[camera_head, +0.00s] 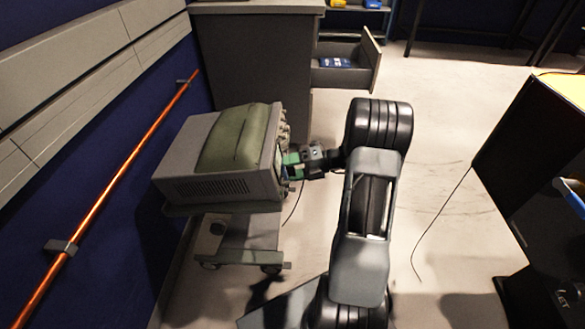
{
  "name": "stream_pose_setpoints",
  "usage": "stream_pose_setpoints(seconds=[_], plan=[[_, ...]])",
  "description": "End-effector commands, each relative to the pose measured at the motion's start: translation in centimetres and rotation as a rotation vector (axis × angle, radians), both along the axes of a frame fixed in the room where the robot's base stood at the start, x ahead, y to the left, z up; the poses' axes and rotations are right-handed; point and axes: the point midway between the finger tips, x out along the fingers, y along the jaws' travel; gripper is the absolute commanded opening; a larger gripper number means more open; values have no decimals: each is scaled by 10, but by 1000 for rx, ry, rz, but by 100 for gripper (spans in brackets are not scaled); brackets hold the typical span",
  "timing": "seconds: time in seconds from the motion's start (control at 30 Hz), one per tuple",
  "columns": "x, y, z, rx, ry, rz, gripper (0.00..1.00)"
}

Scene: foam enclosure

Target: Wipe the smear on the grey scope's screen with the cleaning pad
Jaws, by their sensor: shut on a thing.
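The grey scope (228,160) sits on a small wheeled cart (248,232) left of my arm. Its front, with knobs along the edge, faces right towards my gripper, and a green cover or bag lies over its top. My gripper (296,165) is at the scope's front, shut on a green thing (291,158) that looks like the cleaning pad. The pad is very near or against the front; I cannot tell if it touches. The screen and any smear on it are hidden from this view.
A grey cabinet (250,55) stands behind the scope with an open drawer (345,68) holding a blue item. An orange rail (120,180) runs along the left wall. A dark bench (530,140) stands at right, with a thin cable hanging near it. The floor between is clear.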

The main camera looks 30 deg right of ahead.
Motion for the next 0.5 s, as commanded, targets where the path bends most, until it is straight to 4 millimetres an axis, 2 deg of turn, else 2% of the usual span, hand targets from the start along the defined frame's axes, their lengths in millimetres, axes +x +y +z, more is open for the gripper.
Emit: stream_pose_setpoints(seconds=[0.5], plan=[[5,9,-1,1,-1,2,44]])
